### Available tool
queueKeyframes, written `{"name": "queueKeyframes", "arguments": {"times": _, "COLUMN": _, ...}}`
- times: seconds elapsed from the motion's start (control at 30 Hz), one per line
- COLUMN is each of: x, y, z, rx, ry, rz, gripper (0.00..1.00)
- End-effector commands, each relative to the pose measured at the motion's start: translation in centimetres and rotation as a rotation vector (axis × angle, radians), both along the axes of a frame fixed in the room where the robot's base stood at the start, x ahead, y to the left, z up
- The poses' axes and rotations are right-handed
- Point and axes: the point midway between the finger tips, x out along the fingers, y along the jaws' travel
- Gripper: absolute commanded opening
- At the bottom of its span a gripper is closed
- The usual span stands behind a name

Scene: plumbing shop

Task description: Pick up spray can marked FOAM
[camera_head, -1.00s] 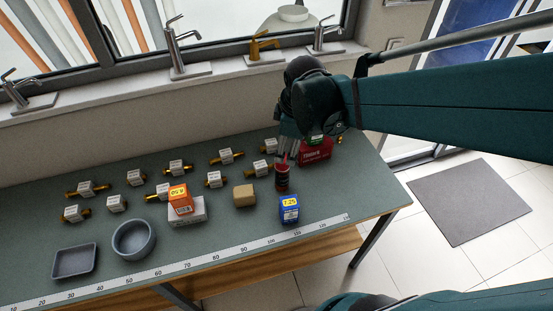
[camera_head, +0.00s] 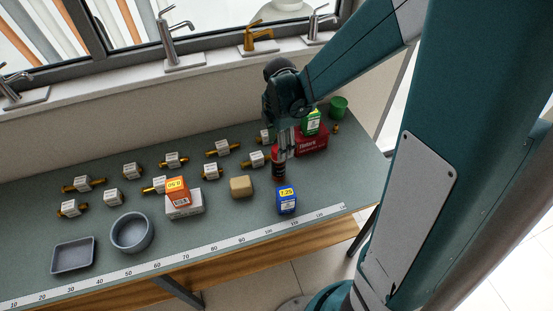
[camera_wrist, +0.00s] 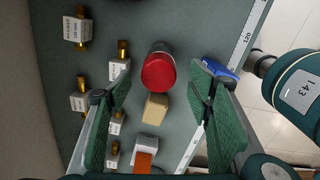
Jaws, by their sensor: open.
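A spray can with a red top (camera_wrist: 158,72) stands upright on the bench in the wrist view. In the head view the red and dark can (camera_head: 278,165) is at the right part of the bench, directly beneath my gripper (camera_head: 284,148). I cannot read its label in either view. In the wrist view my gripper (camera_wrist: 160,80) is open and empty, with one green pad on each side of the can's line. The can lies between and beyond the fingertips. I cannot tell whether the fingers reach down beside it.
A blue box (camera_head: 287,200) stands in front of the can, and a tan block (camera_head: 241,186) to its left. A red box (camera_head: 312,141) with a green box (camera_head: 311,122) stands close behind to the right. Several tagged brass fittings lie to the left.

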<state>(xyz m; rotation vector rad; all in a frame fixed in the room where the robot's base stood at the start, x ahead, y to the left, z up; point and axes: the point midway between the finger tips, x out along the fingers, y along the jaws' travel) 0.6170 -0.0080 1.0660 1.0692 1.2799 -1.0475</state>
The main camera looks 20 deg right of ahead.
Motion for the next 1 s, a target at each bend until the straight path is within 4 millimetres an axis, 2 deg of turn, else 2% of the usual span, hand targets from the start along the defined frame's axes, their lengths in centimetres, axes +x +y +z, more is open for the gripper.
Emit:
{"name": "queueKeyframes", "arguments": {"times": 0.2, "x": 0.4, "y": 0.0, "z": -1.1, "rx": 0.0, "ry": 0.019, "rz": 0.057, "gripper": 0.51}}
{"name": "queueKeyframes", "arguments": {"times": 0.7, "x": 0.4, "y": 0.0, "z": -1.4, "rx": -0.001, "ry": 0.022, "rz": 0.064, "gripper": 0.51}}
{"name": "queueKeyframes", "arguments": {"times": 1.0, "x": 0.4, "y": -0.1, "z": -3.2, "rx": -0.001, "ry": 0.022, "rz": 0.064, "gripper": 0.51}}
